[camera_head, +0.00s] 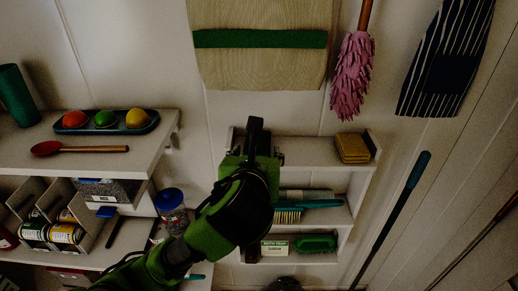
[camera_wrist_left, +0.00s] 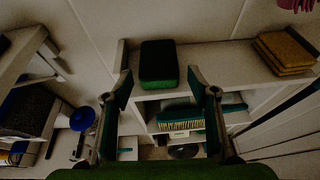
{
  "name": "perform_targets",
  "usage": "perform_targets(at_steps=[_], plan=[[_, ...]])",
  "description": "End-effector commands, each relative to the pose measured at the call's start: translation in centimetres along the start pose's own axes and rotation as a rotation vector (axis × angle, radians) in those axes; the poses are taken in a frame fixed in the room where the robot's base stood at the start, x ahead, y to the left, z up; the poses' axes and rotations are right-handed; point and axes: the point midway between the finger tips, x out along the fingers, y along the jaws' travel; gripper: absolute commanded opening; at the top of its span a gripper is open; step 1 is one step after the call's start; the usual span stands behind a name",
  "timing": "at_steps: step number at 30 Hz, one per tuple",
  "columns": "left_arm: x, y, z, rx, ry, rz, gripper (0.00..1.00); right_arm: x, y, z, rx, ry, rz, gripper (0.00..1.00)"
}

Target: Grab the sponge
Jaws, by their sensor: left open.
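A sponge (camera_wrist_left: 158,68) with a dark top and a green lower layer sits on the top shelf of the small white rack, in the left wrist view. In the head view my left gripper and arm cover that part of the shelf, and I cannot make the sponge out there. My left gripper (camera_head: 260,145) is in front of the rack's upper left part. In the left wrist view its fingers (camera_wrist_left: 165,90) are spread wide and empty, with the sponge beyond them, between their lines and not touched.
A yellow folded stack (camera_head: 353,148) lies at the shelf's right end. A teal brush (camera_head: 308,205) and a green brush (camera_head: 316,243) are on lower shelves. A blue-lidded jar (camera_head: 171,208) stands left. A pink duster (camera_head: 353,75) hangs above right. The top shelf's middle is clear.

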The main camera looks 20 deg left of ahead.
Motion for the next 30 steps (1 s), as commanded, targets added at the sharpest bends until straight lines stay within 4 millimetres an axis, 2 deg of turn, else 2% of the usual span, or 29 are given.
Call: perform_targets(at_steps=[3, 9, 18, 27, 30], plan=[[1.7, 0.0, 0.0, 0.000, 0.002, 0.002, 0.53, -0.1, 0.2, -0.3, -0.001, 0.005, 0.003, 0.61], [3.0, 0.0, 0.2, -0.002, 0.002, 0.000, 0.53, -0.2, 0.3, -1.6, -0.001, 0.023, 0.004, 0.61], [7.1, 0.1, 0.5, -0.001, 0.002, 0.000, 0.53, -0.9, -0.1, -1.8, 0.001, 0.025, -0.002, 0.61], [7.7, 0.1, 0.5, -0.001, 0.000, -0.001, 0.53, -0.8, -0.7, -1.8, 0.004, 0.025, -0.008, 0.61], [7.7, 0.1, 0.5, -0.001, 0.000, -0.001, 0.37, -0.8, -0.7, -1.7, 0.004, 0.023, -0.008, 0.61]])
